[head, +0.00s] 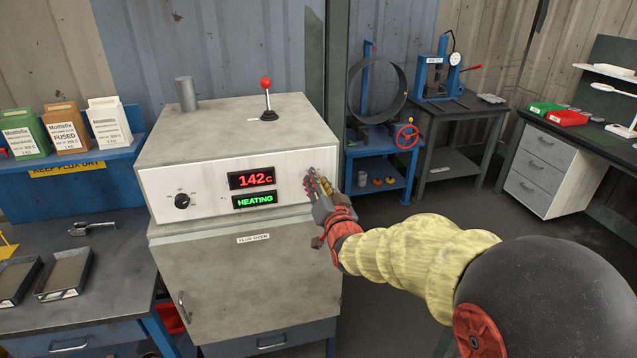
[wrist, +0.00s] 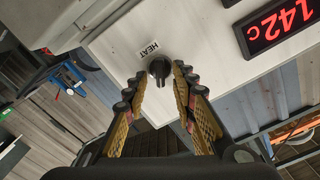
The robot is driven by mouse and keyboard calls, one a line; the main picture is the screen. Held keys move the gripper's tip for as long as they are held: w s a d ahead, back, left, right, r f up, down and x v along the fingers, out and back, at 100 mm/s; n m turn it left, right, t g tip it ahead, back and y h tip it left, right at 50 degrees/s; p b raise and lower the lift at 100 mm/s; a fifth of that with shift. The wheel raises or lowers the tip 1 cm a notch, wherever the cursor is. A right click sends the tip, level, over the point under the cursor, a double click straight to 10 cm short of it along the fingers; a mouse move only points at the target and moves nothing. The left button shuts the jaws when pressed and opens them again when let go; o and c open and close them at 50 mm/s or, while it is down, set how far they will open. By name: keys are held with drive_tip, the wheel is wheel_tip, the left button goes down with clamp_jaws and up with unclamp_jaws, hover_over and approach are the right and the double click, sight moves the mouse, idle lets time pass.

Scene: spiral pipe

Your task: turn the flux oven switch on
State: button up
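The flux oven (head: 236,151) is a grey box with a "FLUX OVEN" label on its front. Its red display (head: 251,179) reads 142 C, and a green "HEATING" sign (head: 255,200) is lit below. The black HEAT switch knob (wrist: 160,68) shows in the wrist view beside its label (wrist: 149,49); my gripper hides it in the head view. My gripper (head: 318,184) is at the right end of the oven's front panel. In the wrist view its fingers (wrist: 158,80) are apart, one on each side of the knob, with narrow gaps; contact is not clear.
A black dial (head: 182,201) sits at the panel's left. A red-ball lever (head: 266,92) and a metal stub (head: 186,94) stand on the oven top. Flux boxes (head: 109,122) stand on a blue shelf to the left. Open floor and a blue stand (head: 375,160) lie to the right.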

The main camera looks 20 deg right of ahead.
drive_tip(key=shift+s, duration=0.1)
drive_tip(key=s, duration=1.2)
drive_tip(key=shift+w+f, duration=0.1)
drive_tip(key=s+f+n+g, duration=0.4)
drive_tip(key=s+f+g, duration=0.55)
drive_tip(key=f, duration=0.45)
drive_tip(key=s+r+n+g, duration=0.1)
drive_tip(key=s+r, duration=0.3)
drive_tip(key=s, duration=0.6)
drive_tip(key=s+r+n+g, duration=0.1)
drive_tip(key=s+r, duration=0.3)
drive_tip(key=s, duration=0.6)
drive_tip(key=shift+a+r+g, duration=0.25)
drive_tip(key=shift+r+g, duration=0.1)
drive_tip(key=shift+g, duration=0.1)
